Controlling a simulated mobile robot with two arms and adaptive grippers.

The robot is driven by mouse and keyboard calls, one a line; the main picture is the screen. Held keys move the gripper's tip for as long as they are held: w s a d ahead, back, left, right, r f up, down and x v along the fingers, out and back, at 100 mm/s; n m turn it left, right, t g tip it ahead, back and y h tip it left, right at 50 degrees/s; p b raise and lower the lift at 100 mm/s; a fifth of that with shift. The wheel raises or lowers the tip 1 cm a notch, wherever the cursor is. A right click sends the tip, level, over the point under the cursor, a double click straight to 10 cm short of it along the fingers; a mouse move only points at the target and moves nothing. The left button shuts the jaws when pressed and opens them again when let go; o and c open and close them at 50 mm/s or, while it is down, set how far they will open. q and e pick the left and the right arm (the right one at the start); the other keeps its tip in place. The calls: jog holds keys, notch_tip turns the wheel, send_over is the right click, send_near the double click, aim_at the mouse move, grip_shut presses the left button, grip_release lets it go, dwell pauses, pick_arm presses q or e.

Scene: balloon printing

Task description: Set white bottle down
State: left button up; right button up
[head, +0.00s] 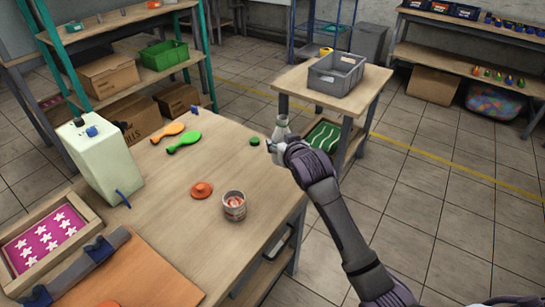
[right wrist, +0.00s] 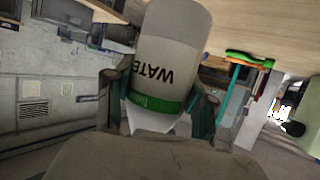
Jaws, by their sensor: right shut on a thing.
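The white bottle (right wrist: 165,60) fills the middle of the right wrist view, with dark "WATE" lettering and a green band. In the head view its pale top (head: 281,125) shows just above my right gripper (head: 275,146), near the right edge of the wooden table (head: 165,225). My right gripper is shut on the bottle. I cannot tell from these views whether the bottle's base touches the table. My left gripper is not in view.
A green lid (head: 255,141) lies close left of the gripper. An orange lid (head: 202,190) and an open can (head: 234,206) stand nearer. A side table with a grey bin (head: 336,73) is behind. The table's middle has free room.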

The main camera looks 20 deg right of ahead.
jog(key=shift+w+a+f, duration=0.6)
jog(key=shift+w+a, duration=0.05)
jog(key=shift+w, duration=0.25)
jog(key=shift+w+a+f, duration=0.1)
jog(key=shift+f, duration=2)
jog(key=shift+f, duration=0.15)
jog(key=o, duration=1.3)
jog(key=shift+r, duration=0.2)
jog(key=v, duration=1.2)
